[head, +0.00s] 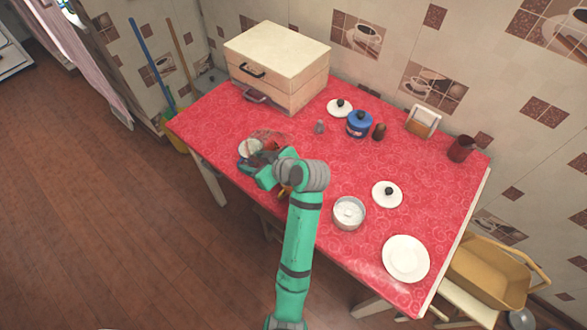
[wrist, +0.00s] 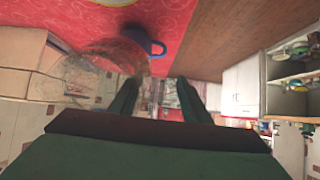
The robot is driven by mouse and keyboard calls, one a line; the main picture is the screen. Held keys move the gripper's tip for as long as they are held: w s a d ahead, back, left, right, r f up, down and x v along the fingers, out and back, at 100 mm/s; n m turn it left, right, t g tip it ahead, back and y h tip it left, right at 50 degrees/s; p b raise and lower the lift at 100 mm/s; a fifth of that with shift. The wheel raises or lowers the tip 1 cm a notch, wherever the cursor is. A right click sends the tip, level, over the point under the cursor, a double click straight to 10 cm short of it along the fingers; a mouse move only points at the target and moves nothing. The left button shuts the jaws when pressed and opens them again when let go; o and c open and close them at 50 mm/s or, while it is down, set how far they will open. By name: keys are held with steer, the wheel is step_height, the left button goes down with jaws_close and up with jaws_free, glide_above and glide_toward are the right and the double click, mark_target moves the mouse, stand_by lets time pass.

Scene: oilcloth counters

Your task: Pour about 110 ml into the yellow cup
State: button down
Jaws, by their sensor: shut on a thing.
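My gripper (head: 262,172) is shut on a clear, reddish-tinted glass vessel (wrist: 105,65). The vessel looks tilted and lies mostly left of the fingers (wrist: 157,98) in the wrist view. In the head view the vessel (head: 268,136) shows faintly beyond my gripper. A blue handle-like loop (wrist: 152,47) shows beside the glass; I cannot tell what it belongs to. A small yellow-orange part (head: 284,191), perhaps the yellow cup, shows behind my arm. A pale round thing with a yellow edge (wrist: 117,2) is cut off at the top of the wrist view. The liquid level cannot be told.
A white round thing (head: 250,147) lies near my gripper. A cream box (head: 277,62) stands at the back. A blue pot (head: 359,124), white lids (head: 386,194), a pot (head: 348,213) and a plate (head: 405,259) stand on the red table (head: 300,255). The front-right has some free room.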

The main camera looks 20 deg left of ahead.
stand_by(0.8)
steer(key=h, duration=0.1)
steer(key=g+h, duration=0.1)
steer(key=a+r+h+p, duration=0.1)
steer(key=h, duration=0.1)
steer(key=shift+w+a+g, duration=0.1)
steer(key=shift+w+g, duration=0.2)
steer(key=shift+g, duration=0.1)
steer(key=shift+w+a+r+h+p, duration=0.1)
steer(key=shift+r+h+p, duration=0.05)
steer(key=shift+h+p, duration=0.3)
steer(key=shift+a+r, duration=0.1)
steer(key=shift+a, duration=0.1)
steer(key=shift+a+f+g+h+p, duration=0.1)
steer(key=shift+f+g+h+p, duration=0.15)
steer(key=shift+h+p, duration=0.25)
steer(key=shift+w+a+p, duration=0.1)
steer(key=shift+a+p, duration=0.05)
steer(key=shift+p, duration=0.15)
